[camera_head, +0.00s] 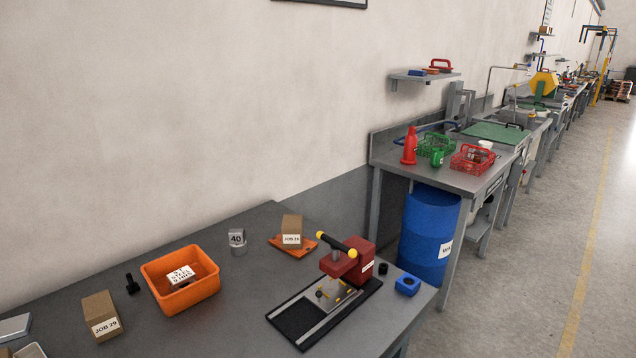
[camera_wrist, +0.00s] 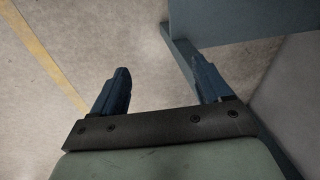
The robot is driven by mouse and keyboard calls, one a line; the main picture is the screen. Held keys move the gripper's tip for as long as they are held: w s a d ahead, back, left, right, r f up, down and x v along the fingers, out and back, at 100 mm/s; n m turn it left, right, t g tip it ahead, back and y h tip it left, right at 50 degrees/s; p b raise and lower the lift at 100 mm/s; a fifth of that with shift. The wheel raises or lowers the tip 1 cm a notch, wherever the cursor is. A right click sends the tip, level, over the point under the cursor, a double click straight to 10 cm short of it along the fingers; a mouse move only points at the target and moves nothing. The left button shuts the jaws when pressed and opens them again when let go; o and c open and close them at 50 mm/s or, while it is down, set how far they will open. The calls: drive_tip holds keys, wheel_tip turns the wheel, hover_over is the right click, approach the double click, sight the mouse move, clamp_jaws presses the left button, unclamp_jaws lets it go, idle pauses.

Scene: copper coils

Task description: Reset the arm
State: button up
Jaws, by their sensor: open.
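My gripper (camera_wrist: 160,80) shows in the wrist view with its two dark blue fingers spread wide. Nothing is between the fingers. Below them the wrist view shows bare concrete floor and a blue-grey bench frame (camera_wrist: 188,62) at the right. My arm and gripper do not show in the head view, so where the gripper is relative to the bench objects cannot be told.
A grey bench (camera_head: 240,277) holds an orange bin (camera_head: 205,290), a JOB 29 block (camera_head: 101,308), a block on an orange tray (camera_head: 279,245), a 40 weight (camera_head: 238,242) and a red press (camera_head: 348,266). A blue barrel (camera_head: 428,228) stands beyond. The floor (camera_head: 530,250) at right is clear.

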drive_tip(key=s+a+f+n+g, duration=0.1)
drive_tip(key=s+a+n+g, duration=0.1)
drive_tip(key=s, duration=0.9)
drive_tip(key=s+a+f+n+g, duration=0.2)
drive_tip(key=s+a, duration=0.3)
drive_tip(key=s, duration=0.6)
drive_tip(key=s+a+f+n+g, duration=0.1)
drive_tip(key=s+a+n+g, duration=0.2)
drive_tip(key=s, duration=0.8)
drive_tip(key=shift+a+f+n+g+h, duration=0.15)
drive_tip(key=shift+f+n+g+h, duration=0.2)
drive_tip(key=shift+g, duration=0.45)
